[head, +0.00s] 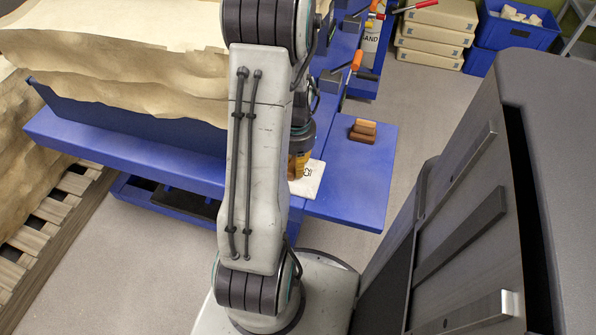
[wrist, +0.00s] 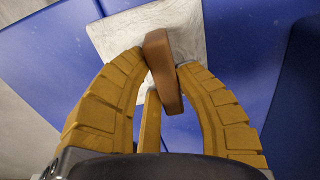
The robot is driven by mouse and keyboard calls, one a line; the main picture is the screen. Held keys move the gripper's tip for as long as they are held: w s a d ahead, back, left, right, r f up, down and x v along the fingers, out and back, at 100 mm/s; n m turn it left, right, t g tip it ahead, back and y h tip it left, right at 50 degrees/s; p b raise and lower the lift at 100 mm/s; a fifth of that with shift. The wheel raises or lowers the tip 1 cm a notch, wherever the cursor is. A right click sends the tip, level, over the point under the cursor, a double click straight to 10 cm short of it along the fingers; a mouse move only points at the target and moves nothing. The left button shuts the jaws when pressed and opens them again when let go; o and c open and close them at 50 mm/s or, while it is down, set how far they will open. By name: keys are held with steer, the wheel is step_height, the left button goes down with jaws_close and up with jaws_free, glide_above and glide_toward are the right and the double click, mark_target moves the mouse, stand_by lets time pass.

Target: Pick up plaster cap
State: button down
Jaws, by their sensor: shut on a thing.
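A pale, square slab, which looks like the plaster cap (head: 311,181), is at the left edge of the blue side shelf. It carries dark marks and is partly hidden by my arm and gripper. In the wrist view the slab (wrist: 110,36) is beyond the fingertips, with a brown bar (wrist: 160,65) in front of it. My gripper (wrist: 160,64) is shut on this bar, one yellow finger on each side. I cannot tell whether the bar is joined to the slab, or whether the slab touches the shelf. In the head view my gripper (head: 299,166) is mostly hidden behind my arm.
Brown blocks (head: 363,131) lie on the blue side shelf (head: 350,185), right of the slab. A large tan block (head: 120,70) rests on the blue bench at left. Clamps with orange handles (head: 357,60) are behind. A dark grey cabinet-like body (head: 480,200) is at right.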

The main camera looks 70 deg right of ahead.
steer(key=shift+r, duration=0.2)
step_height(320, 180, up, 4)
steer(key=shift+d+f+p, duration=0.1)
steer(key=shift+f+p, duration=0.05)
steer(key=shift+p, duration=0.6)
steer(key=d+r+p, duration=0.3)
steer(key=d+r, duration=0.4)
steer(key=d, duration=0.4)
steer(key=shift+d, duration=0.3)
steer(key=c, duration=1.6)
jaws_free()
jaws_close()
steer(key=shift+s+a, duration=0.1)
steer(key=shift+a, duration=0.05)
